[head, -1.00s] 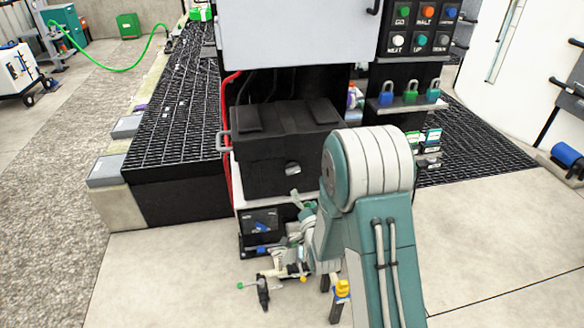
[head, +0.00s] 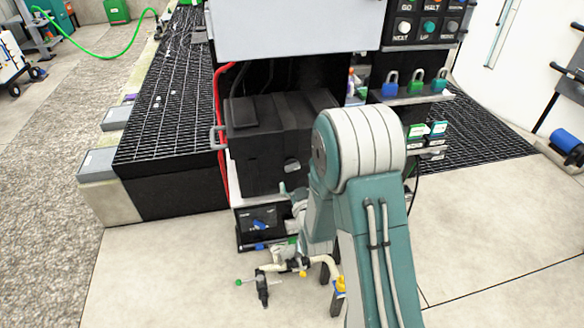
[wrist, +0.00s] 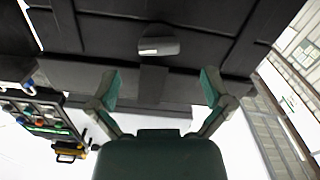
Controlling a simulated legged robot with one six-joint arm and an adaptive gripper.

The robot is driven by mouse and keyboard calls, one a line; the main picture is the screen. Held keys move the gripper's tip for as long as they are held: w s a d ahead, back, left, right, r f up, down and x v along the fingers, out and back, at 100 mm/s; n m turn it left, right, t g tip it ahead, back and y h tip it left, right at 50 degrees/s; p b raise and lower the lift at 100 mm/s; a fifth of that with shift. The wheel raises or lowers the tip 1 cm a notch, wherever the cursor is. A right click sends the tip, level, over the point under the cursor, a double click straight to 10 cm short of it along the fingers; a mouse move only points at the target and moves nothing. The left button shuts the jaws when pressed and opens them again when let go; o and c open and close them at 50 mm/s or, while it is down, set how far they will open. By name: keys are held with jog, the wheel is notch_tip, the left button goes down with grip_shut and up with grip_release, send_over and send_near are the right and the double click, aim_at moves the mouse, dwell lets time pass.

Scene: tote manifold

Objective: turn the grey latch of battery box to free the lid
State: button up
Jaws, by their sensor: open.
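The battery box (head: 262,148) is a black box with a closed lid, standing under the light grey panel. Its small grey latch (head: 292,166) is on the front face, and it also shows in the wrist view (wrist: 158,46), lying crosswise above a dark strip. My gripper (wrist: 159,82) is open, its two green-tipped fingers spread either side of the latch's line, short of it and not touching it. In the head view my arm hides most of the gripper; a fingertip shows just below the latch.
A metal side handle (head: 217,137) and a red hose (head: 220,110) are left of the box. A lower unit with a blue knob (head: 260,224) sits beneath. Several padlocks (head: 415,86) stand on a shelf at right. The front floor (head: 170,275) is clear.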

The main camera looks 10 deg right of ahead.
aim_at(293, 170)
jog(key=w, duration=0.5)
jog(key=shift+w, duration=0.35)
jog(key=c, duration=1.1)
